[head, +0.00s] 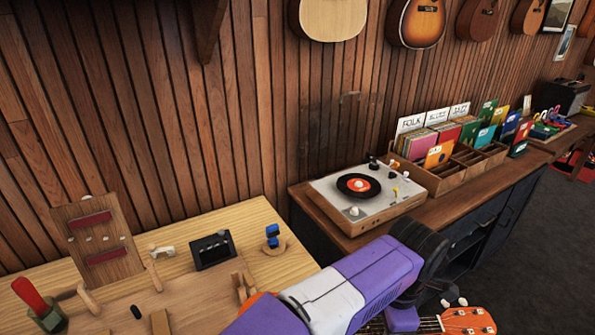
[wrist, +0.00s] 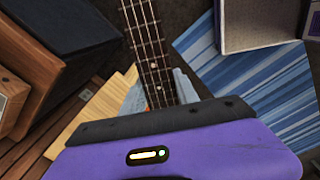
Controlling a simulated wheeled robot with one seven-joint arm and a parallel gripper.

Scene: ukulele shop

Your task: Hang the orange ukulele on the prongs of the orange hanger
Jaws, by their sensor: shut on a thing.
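The orange ukulele shows in the head view by its orange headstock (head: 468,321) with white tuning pegs, at the bottom right edge. An orange patch behind my arm at the bottom middle may be its body; my arm hides most of it. My gripper (head: 402,318) is shut on the ukulele's neck, just left of the headstock. In the wrist view the dark fretted neck (wrist: 145,40) with its strings runs up between the fingers of my gripper (wrist: 160,88). I cannot make out the orange hanger in either view.
A wooden workbench (head: 200,290) with small tools and blocks is at the lower left. A record player (head: 335,215) and record crates (head: 455,170) stand on a dark counter along the wall. Several instruments hang high on the plank wall. Blue striped cloth (wrist: 235,65) lies below.

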